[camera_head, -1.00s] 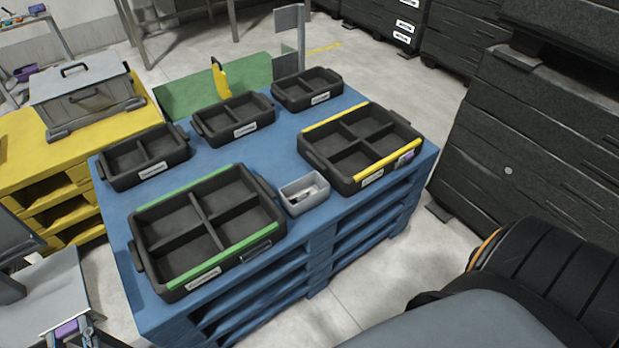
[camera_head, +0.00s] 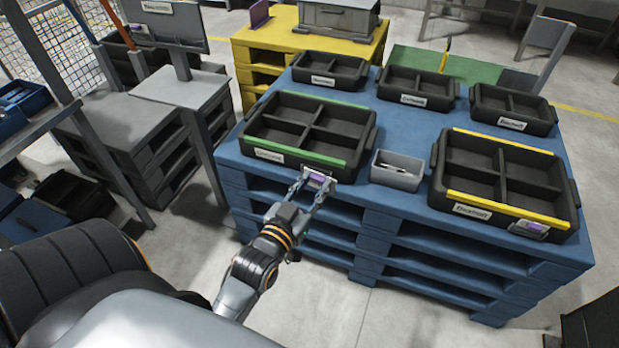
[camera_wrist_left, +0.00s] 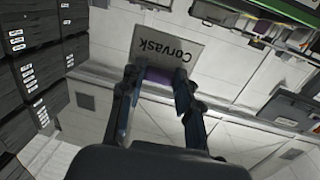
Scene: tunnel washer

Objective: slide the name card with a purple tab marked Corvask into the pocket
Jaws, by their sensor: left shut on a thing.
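The name card (camera_head: 318,181) with the purple tab is held in my left gripper (camera_head: 308,193). In the left wrist view the grey card (camera_wrist_left: 158,46) reads Corvask upside down, and the fingers (camera_wrist_left: 158,82) are shut on its purple tab. In the head view the card is in front of the right part of the front wall of the green-striped black tray (camera_head: 350,137). The pocket there is hidden or too small to make out behind the card. I cannot tell whether the card touches the tray. My right gripper is not in view.
The tray stands on a blue pallet stack (camera_head: 400,205). A small grey bin (camera_head: 397,178) sits close right of it. A yellow-striped tray (camera_head: 440,190) at right has a purple-tabbed card (camera_head: 530,228) in its front. Several smaller black trays stand behind.

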